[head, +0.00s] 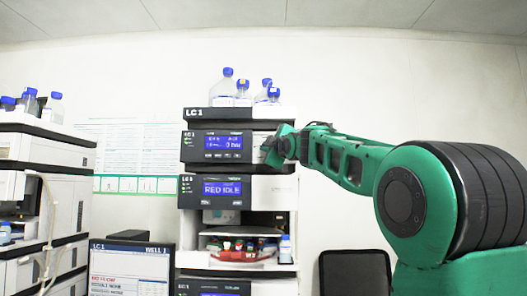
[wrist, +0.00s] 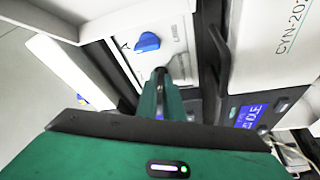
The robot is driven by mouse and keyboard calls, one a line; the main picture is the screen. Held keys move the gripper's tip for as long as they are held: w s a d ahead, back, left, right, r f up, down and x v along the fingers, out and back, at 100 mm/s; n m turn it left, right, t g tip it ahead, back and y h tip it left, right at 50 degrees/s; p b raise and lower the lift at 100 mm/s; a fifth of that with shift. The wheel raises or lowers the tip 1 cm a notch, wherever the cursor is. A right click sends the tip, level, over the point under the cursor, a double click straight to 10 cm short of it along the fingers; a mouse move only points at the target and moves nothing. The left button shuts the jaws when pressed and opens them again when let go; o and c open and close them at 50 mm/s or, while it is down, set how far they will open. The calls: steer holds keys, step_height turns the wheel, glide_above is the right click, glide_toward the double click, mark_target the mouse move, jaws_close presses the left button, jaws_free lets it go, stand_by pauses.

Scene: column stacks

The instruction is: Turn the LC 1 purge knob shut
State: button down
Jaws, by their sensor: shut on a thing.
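The blue purge knob (wrist: 147,42) shows in the wrist view on a white panel with small print. Its whole outline is visible just beyond my fingertips, and it looks apart from them. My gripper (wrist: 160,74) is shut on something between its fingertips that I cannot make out. In the head view my gripper (head: 271,150) is at the right part of the upper LC 1 module (head: 190,146), at its white front. There my gripper and arm hide the knob. The module has a lit blue display (head: 223,143).
Blue-capped bottles (head: 228,85) stand on top of the stack. Another stack (head: 40,150) stands at the left. In the wrist view a dark curved bar (wrist: 215,45) is right of the knob.

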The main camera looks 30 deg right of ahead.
steer(key=m+h, duration=0.1)
steer(key=m, duration=0.1)
steer(key=m+h, duration=0.1)
steer(key=m, duration=0.2)
steer(key=m+t+h, duration=0.1)
steer(key=m, duration=0.1)
steer(key=shift+w+a+f+m, duration=0.25)
steer(key=shift+f+m, duration=0.15)
steer(key=m+h, duration=0.1)
steer(key=m, duration=0.1)
steer(key=m+h, duration=0.1)
steer(key=m, duration=0.2)
steer(key=shift+w+a+h, duration=0.1)
steer(key=shift+a+h, duration=0.05)
steer(key=shift+h, duration=0.15)
steer(key=shift+m+g+h, duration=0.7)
steer(key=shift+m+h, duration=0.4)
steer(key=shift+m, duration=1.1)
steer(key=shift+w+m, duration=0.1)
steer(key=shift+m, duration=0.2)
steer(key=c, duration=1.9)
jaws_free()
steer(key=v, duration=1)
steer(key=shift+a+f, duration=0.25)
steer(key=shift+a, duration=0.1)
